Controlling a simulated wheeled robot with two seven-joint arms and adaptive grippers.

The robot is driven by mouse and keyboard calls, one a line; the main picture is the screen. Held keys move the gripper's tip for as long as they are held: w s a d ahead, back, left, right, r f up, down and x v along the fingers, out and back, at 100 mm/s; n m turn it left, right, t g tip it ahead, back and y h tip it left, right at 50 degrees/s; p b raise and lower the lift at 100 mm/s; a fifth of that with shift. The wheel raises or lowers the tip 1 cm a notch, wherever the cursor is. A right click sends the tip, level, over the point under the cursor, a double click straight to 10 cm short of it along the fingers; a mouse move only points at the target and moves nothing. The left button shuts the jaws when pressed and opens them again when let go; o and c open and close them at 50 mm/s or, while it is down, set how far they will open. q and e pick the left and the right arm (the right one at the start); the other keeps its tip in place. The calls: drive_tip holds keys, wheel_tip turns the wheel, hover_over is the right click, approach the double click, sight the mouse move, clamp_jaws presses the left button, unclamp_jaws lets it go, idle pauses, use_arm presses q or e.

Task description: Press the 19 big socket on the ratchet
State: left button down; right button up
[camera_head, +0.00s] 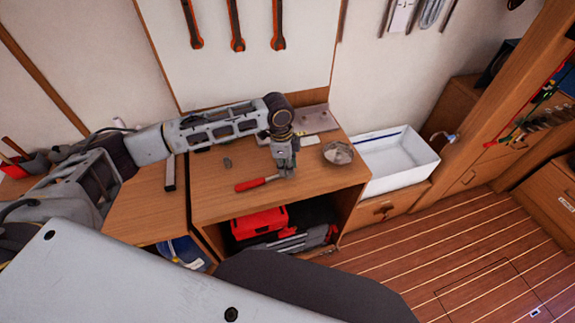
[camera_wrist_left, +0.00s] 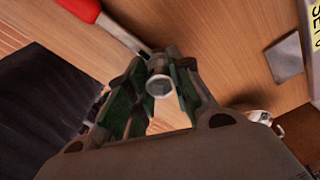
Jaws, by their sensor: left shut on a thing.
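The ratchet with a red handle (camera_head: 257,183) lies on the wooden bench top. Its metal shaft runs right, to under my left gripper (camera_head: 287,173). In the left wrist view the red handle (camera_wrist_left: 83,9) is at the top left, and the shaft reaches the fingertips. My left gripper (camera_wrist_left: 155,85) points down and is shut on a round grey metal piece, which looks like the big socket (camera_wrist_left: 159,87). The ratchet head is hidden behind the fingers and this piece, so I cannot tell whether they touch. My right gripper is not in view.
A small grey piece (camera_head: 227,162) lies left on the bench. A metal dish (camera_head: 338,153) stands right of my gripper. A flat grey plate (camera_head: 312,117) is at the back. A white sink (camera_head: 398,160) is beyond the right edge. A red toolbox (camera_head: 259,222) sits below.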

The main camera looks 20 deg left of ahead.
use_arm(q)
drive_tip(key=c, duration=0.9)
unclamp_jaws()
drive_tip(key=shift+f, duration=0.1)
drive_tip(key=shift+r+p, duration=2.55)
drive_tip(key=shift+p, duration=0.4)
drive_tip(key=shift+s+a+r, duration=0.1)
drive_tip(key=shift+a+r, duration=0.15)
drive_tip(key=shift+r, duration=1.75)
drive_tip(key=shift+w+a+r, duration=0.1)
drive_tip(key=shift+a+r, duration=0.15)
drive_tip(key=shift+r, duration=1.7)
drive_tip(key=shift+s+a+r, duration=0.1)
drive_tip(key=shift+a+r, duration=0.15)
drive_tip(key=shift+r, duration=1.75)
